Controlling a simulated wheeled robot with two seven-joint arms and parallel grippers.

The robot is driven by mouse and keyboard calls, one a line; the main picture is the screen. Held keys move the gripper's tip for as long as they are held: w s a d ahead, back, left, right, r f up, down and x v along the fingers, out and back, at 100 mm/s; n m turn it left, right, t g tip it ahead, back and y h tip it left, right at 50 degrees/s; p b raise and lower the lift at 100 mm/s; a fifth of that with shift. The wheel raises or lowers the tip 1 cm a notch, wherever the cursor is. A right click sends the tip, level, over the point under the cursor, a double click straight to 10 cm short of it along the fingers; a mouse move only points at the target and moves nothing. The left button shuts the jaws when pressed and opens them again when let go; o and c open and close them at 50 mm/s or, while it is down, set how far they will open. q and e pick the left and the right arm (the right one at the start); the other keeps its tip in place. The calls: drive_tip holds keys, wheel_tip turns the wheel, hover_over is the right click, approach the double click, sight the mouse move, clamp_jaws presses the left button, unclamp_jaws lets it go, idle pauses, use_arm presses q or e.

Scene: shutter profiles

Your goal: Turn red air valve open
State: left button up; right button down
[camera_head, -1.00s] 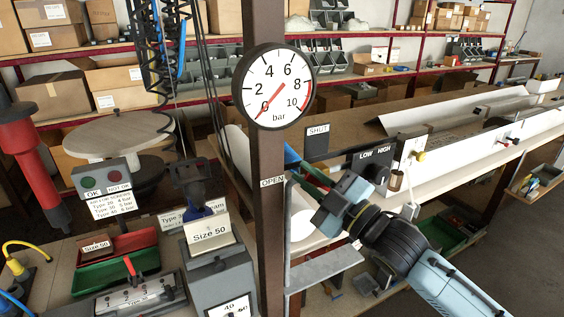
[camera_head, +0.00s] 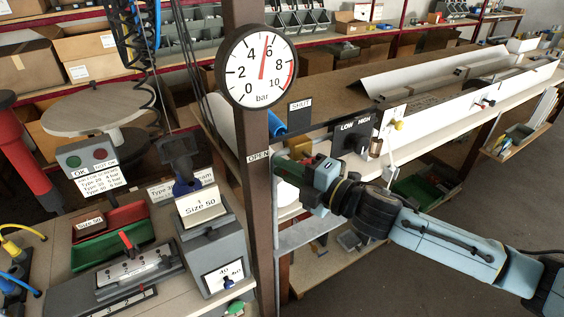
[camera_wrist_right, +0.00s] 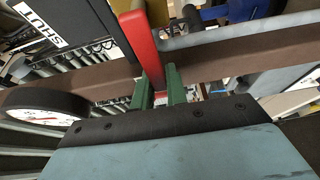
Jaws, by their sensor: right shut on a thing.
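The red valve handle (camera_wrist_right: 142,48) shows in the right wrist view, with its lower end between the two green fingertips of my right gripper (camera_wrist_right: 160,90). The gripper is shut on it. In the head view my right gripper (camera_head: 300,178) is at the right side of the brown post, close to the OPEN label (camera_head: 258,156) and below the SHUT label (camera_head: 299,117). The handle is hidden there behind the post and gripper. My left gripper is not in view.
The brown post (camera_head: 262,220) stands directly beside my right gripper. A LOW/HIGH switch box (camera_head: 352,138) sits behind it. Open floor (camera_head: 400,285) lies at lower right.

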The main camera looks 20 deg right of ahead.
drive_tip(key=shift+f, duration=0.1)
idle(0.4)
drive_tip(key=c, duration=1.4)
unclamp_jaws()
drive_tip(key=shift+s, duration=0.1)
drive_tip(key=b+v, duration=0.3)
drive_tip(key=v, duration=1)
drive_tip(key=shift+d, duration=0.15)
